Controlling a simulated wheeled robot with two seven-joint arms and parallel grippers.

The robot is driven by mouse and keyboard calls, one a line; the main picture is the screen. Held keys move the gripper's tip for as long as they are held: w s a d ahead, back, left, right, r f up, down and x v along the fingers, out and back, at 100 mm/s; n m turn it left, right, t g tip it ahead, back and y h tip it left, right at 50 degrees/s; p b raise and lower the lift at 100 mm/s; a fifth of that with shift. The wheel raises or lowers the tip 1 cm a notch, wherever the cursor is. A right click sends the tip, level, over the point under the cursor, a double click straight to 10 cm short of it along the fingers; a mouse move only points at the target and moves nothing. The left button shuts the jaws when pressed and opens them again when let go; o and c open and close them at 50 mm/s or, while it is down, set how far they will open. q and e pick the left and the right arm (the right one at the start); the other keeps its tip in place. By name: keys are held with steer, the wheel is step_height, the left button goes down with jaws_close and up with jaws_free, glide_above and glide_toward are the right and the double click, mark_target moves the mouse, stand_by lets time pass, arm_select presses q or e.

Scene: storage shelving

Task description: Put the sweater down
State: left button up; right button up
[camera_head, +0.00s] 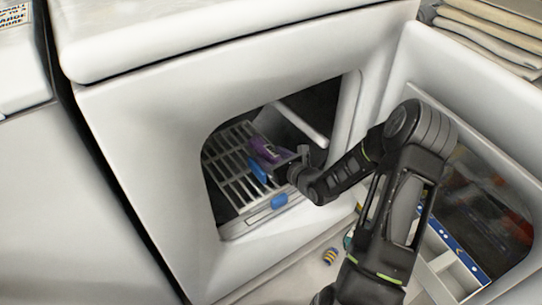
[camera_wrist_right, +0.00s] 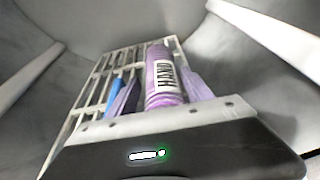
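My right gripper (camera_head: 277,166) reaches through the opening of the white front-loading machine (camera_head: 150,130), over a grey wire rack (camera_head: 228,160). A purple bottle or tube (camera_head: 262,147) lies at the gripper; in the right wrist view the bottle (camera_wrist_right: 164,82), with a white label reading "HAND", lies straight ahead of the gripper body. Purple-grey shapes flank it; I cannot tell whether they are fingers, or whether the gripper grips it. A blue item (camera_head: 258,171) is beside it. I cannot make out a sweater in the gripper. My left gripper is not in view.
The open machine door (camera_head: 455,75) stands at the right, close to my right arm. A blue piece (camera_head: 279,201) is at the rack's front edge. Folded pale cloths (camera_head: 495,30) are stacked at top right. A small striped object (camera_head: 330,256) lies below the opening.

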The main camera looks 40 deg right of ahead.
steer(key=shift+o, duration=0.2)
steer(key=shift+r, duration=0.1)
steer(key=shift+s+r, duration=0.15)
steer(key=shift+s, duration=0.05)
steer(key=p+v, duration=0.4)
steer(key=v, duration=0.6)
steer(key=shift+s+r+p, duration=0.1)
steer(key=shift+p, duration=0.25)
steer(key=shift+s+a+r, duration=0.1)
steer(key=shift+s, duration=0.55)
